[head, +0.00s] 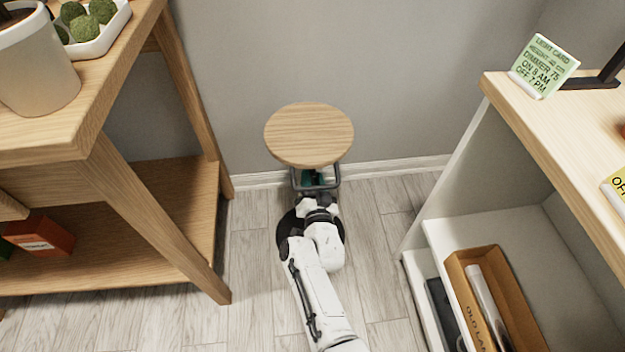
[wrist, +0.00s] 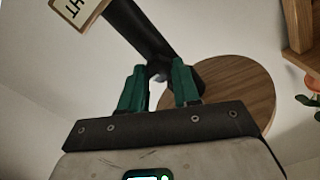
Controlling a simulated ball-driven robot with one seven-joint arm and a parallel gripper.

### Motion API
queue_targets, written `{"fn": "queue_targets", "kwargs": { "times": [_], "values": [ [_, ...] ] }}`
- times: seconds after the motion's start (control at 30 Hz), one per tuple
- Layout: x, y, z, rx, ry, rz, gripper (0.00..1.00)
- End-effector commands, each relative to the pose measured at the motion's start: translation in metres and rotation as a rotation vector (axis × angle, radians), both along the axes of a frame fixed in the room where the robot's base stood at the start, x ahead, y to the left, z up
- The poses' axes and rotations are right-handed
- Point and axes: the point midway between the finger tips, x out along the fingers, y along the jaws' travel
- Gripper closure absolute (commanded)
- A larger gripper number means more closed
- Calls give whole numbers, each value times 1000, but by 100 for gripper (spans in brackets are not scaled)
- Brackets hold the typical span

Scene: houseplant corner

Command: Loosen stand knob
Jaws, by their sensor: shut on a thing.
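The plant stand has a round wooden top (head: 309,133) and stands near the wall. Its dark round base (head: 285,230) shows partly behind my arm in the head view. In the wrist view its black post (wrist: 138,32) runs up to the underside of the wooden top (wrist: 245,105). My gripper (wrist: 160,85) has green fingers, one on each side of a small grey part at the post, which I take for the stand knob (wrist: 158,72). The fingers are shut on it. In the head view my gripper (head: 317,178) is just below the top's front edge, and the knob is hidden.
A wooden shelf unit (head: 150,215) stands on the left, with a pot (head: 38,65) and moss balls in a tray on top. A pale cabinet (head: 470,150) with a light card (head: 544,66) stands on the right. Floor is clear between.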

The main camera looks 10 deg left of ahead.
Motion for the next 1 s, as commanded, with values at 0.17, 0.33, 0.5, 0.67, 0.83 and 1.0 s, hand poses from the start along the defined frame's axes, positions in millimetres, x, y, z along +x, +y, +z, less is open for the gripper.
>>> {"fn": "queue_targets", "kwargs": {
  "times": [0.17, 0.33, 0.5, 0.67, 0.83, 1.0],
  "values": [
    [-1, 1, -2, -1, 5, 3, 65],
    [-1, 0, -1, 0, 4, 2, 49],
    [0, 0, -1, 0, 2, 1, 43],
    [-2, 0, 0, 0, 2, 1, 43],
    [-16, -4, 3, 0, 3, 1, 43],
    [-45, -12, 4, -1, 5, 4, 43]
  ]
}}
